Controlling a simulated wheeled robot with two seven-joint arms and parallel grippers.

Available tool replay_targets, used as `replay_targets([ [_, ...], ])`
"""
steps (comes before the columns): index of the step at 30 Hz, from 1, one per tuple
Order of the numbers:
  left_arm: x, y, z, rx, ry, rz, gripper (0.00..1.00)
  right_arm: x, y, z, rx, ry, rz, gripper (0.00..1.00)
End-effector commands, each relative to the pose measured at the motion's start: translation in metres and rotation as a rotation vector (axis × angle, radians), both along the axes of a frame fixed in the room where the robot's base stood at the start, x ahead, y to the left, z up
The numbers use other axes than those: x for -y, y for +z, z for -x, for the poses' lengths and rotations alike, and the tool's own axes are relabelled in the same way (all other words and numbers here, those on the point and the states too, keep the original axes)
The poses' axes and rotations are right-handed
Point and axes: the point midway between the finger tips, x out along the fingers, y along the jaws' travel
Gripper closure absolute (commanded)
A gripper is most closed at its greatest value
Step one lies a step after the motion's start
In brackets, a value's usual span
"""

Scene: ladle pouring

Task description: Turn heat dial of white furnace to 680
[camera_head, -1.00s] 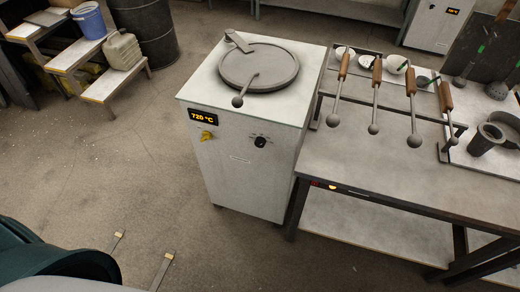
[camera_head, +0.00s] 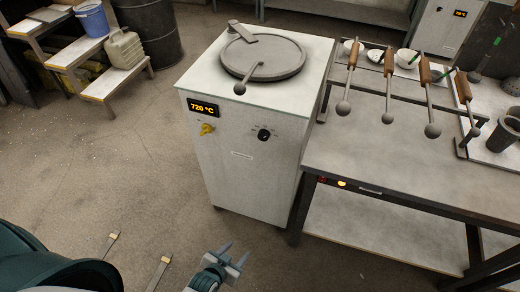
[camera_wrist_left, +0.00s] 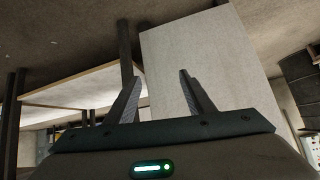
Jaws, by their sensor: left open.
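The white furnace (camera_head: 245,175) stands in the middle of the head view. Its display (camera_head: 203,107) reads 720 °C. In the left wrist view the open fingers (camera_wrist_left: 157,95) point toward the pale furnace side (camera_wrist_left: 205,65). The dials do not show there. My right gripper is not in view.
A metal table (camera_head: 390,165) stands right of the furnace, with several wooden-handled ladles (camera_head: 390,62) on a rack and a dark crucible (camera_head: 503,133). A round lid (camera_head: 263,57) covers the furnace top. Steps with a blue bucket (camera_head: 92,19) are at the left.

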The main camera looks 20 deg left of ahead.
Motion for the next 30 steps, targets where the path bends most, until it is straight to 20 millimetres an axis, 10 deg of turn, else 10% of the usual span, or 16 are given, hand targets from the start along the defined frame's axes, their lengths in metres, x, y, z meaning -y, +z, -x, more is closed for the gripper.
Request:
replay_targets([
  [6,0.001,0.113,-0.074,0.31,0.002,0.011,0.51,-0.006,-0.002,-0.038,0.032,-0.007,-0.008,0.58],
  [15,-0.008,0.268,-0.099,0.645,0.01,0.0,0.51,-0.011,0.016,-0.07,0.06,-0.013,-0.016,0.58],
  [21,-0.011,0.312,-0.095,0.734,0.014,-0.007,0.51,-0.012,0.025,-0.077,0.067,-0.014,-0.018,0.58],
  [30,-0.011,0.318,-0.095,0.743,0.014,-0.008,0.51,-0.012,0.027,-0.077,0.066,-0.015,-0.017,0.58],
])
